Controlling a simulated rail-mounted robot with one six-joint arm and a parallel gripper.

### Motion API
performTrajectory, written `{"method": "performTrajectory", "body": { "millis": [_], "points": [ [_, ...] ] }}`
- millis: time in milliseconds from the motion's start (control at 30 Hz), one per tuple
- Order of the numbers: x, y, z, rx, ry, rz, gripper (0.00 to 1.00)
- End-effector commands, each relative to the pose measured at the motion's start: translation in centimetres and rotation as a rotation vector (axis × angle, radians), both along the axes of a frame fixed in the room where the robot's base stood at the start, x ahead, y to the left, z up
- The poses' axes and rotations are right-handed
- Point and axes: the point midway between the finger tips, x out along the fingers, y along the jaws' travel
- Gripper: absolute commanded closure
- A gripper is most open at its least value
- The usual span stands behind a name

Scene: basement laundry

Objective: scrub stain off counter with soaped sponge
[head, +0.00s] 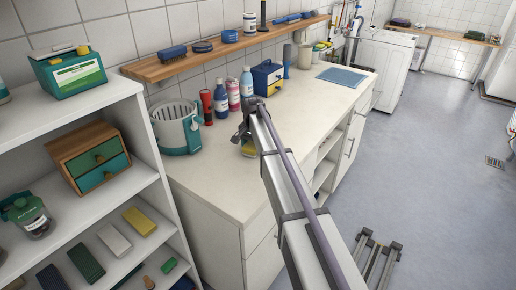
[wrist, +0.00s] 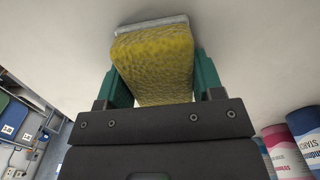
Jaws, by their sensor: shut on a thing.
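My gripper (head: 245,143) is over the pale counter (head: 212,190), shut on a yellow sponge (head: 249,151). In the wrist view the sponge (wrist: 155,65) sits between the two green fingers of my gripper (wrist: 154,78), with a pale grey layer at its far end. The pale counter surface (wrist: 245,50) fills the background there. The sponge is close to the counter; I cannot tell whether it touches. I see no stain in either view; my arm and the sponge hide part of the counter. Whether the sponge carries soap cannot be told.
A white-and-teal basket (head: 177,130), several bottles (head: 221,99) and a blue box (head: 267,77) stand along the wall side. A wooden wall shelf (head: 215,48) hangs above. A blue mat (head: 342,76) lies at the far end. The near counter is clear.

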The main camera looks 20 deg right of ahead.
Motion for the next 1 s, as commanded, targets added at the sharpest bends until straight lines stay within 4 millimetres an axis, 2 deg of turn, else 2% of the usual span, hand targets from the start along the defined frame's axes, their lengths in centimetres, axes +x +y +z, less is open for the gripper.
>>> {"method": "performTrajectory", "body": {
  "millis": [167, 567, 1000],
  "points": [
    [0.4, 0.3, -0.1, 0.002, -0.003, 0.001, 0.58],
    [3.3, 2.7, 0.1, 0.002, -0.003, 0.001, 0.58],
    [4.2, 1.3, 0.3, 0.001, -0.002, 0.001, 0.58]
  ]
}}
